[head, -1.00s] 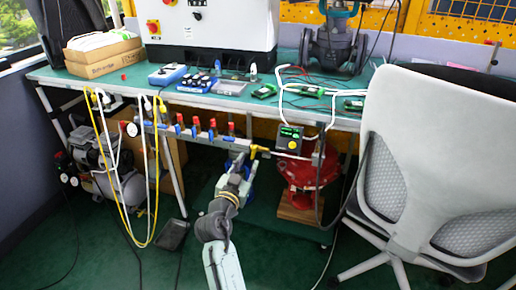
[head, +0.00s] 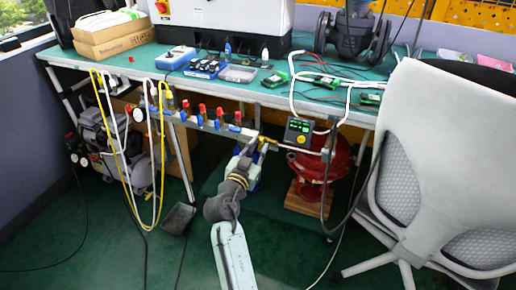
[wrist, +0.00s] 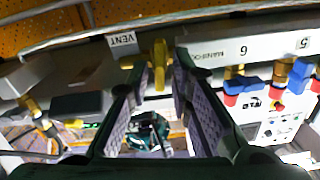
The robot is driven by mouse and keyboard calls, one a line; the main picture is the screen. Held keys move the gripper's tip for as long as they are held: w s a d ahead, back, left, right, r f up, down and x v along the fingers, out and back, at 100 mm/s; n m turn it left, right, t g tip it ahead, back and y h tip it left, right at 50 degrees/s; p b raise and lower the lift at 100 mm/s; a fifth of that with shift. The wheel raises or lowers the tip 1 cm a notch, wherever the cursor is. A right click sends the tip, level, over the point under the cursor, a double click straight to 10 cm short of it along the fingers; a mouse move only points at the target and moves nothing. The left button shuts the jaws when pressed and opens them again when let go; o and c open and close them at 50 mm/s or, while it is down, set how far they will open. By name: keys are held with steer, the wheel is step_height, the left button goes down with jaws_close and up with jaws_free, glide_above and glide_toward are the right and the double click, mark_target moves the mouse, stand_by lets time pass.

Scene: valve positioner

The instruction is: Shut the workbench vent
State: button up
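The vent valve has a yellow handle (wrist: 159,66) beside a white VENT label (wrist: 123,40) on the grey manifold rail. In the wrist view the handle stands between my two finger pads, near their tips. My gripper (wrist: 157,66) is open around it, with a gap visible on each side. In the head view my gripper (head: 255,149) is below the bench's front edge, at the yellow valve (head: 267,142) on the right end of the manifold. The gripper partly hides the valve there.
Several blue and red valves (head: 202,116) line the manifold to the left. A small black positioner box (head: 298,131) sits just right, above a red actuator (head: 322,166). Yellow and white hoses (head: 124,160) hang at left. A grey chair (head: 440,150) blocks the right.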

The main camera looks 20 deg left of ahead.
jaws_close()
steer(key=shift+f+n+b, duration=0.1)
steer(key=shift+n+b, duration=0.25)
steer(key=shift+n, duration=0.75)
steer(key=shift+o, duration=1.5)
jaws_free()
step_height(320, 180, up, 10)
